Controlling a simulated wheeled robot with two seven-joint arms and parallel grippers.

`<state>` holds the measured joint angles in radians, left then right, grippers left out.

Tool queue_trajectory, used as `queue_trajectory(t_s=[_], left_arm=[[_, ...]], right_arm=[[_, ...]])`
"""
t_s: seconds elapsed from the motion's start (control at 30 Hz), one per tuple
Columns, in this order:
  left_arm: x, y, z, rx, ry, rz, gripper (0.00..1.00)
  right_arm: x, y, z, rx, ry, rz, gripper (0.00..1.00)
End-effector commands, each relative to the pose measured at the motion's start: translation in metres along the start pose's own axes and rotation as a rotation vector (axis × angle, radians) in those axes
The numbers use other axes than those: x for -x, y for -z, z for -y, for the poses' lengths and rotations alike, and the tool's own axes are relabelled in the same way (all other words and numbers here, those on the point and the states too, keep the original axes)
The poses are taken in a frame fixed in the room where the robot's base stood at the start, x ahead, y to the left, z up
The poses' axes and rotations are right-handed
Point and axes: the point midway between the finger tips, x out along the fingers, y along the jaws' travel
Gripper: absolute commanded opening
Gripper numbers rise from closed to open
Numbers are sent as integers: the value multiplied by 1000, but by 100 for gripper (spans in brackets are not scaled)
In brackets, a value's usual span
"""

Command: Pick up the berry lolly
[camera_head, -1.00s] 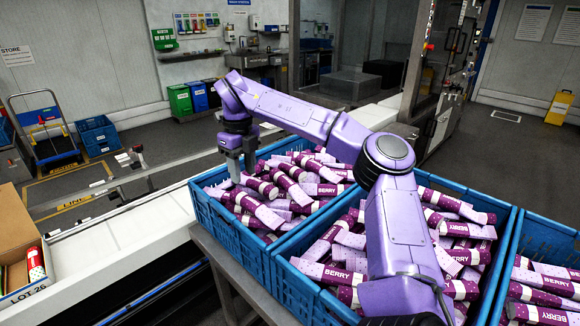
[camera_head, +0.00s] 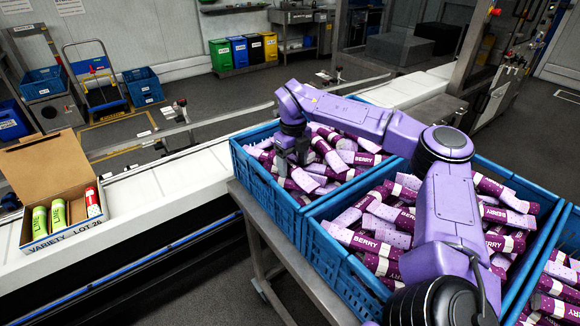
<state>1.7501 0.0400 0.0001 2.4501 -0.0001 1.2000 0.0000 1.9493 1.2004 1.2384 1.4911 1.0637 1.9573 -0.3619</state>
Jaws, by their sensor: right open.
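Many purple and pale lilac berry lollies fill the left blue crate (camera_head: 262,184), and more berry lollies (camera_head: 368,240) lie in the middle blue crate (camera_head: 325,255). My right gripper (camera_head: 292,170) points down over the left part of the left crate, close above the berry lollies (camera_head: 330,152) there. It is open, and no lolly shows clearly between its fingers. Whether the fingertips touch the pile cannot be told. My right arm crosses above both crates and hides part of them. My left gripper is not in view.
An open variety box (camera_head: 68,236) with two green lollies and one red lolly stands on the white conveyor (camera_head: 165,188) at the left. Another blue crate (camera_head: 568,235) of berry lollies is at the right edge. The conveyor between box and crates is clear.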

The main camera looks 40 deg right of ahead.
Motion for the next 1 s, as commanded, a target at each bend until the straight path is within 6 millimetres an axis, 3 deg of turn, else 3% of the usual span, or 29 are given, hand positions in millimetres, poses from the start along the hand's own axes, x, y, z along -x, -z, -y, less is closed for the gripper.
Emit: queue_trajectory(t_s=[0.07,0.27,0.67,0.8,1.0], left_arm=[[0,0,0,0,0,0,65],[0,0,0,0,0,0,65],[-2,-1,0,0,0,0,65],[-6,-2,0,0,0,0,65],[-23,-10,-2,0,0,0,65]], right_arm=[[0,0,0,0,0,0,71],[0,0,0,0,0,0,9],[8,-1,0,0,1,2,9],[31,-1,-1,2,1,6,9],[73,-5,-38,5,4,7,9]])
